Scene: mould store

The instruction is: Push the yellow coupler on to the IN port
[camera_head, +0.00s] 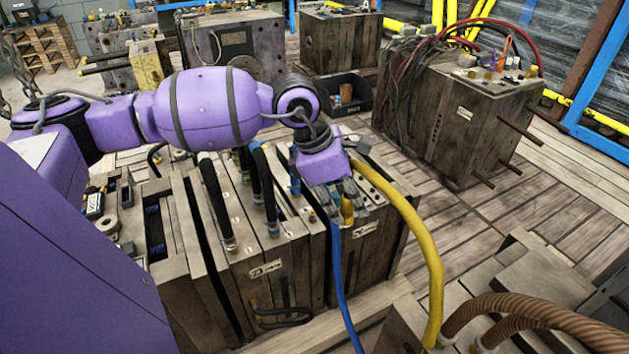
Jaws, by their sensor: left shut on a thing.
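My purple left arm reaches in from the left over the mould block (285,285). My left gripper (345,208) points down at the block's right part and is shut on the yellow coupler (347,207), which shows as a small yellow piece between the fingers. A yellow hose (424,240) arches from behind the gripper down to the lower right. The fingers hide the spot below the coupler. I cannot pick out the IN port or tell whether the coupler touches it. My right gripper is not in view.
A blue hose (340,280) hangs just left of the coupler down the block's front. Black hoses (214,205) stand on the block's top. Brown ribbed hoses (520,308) lie at the lower right. Another mould (455,120) with red hoses stands behind on the plank floor (480,220).

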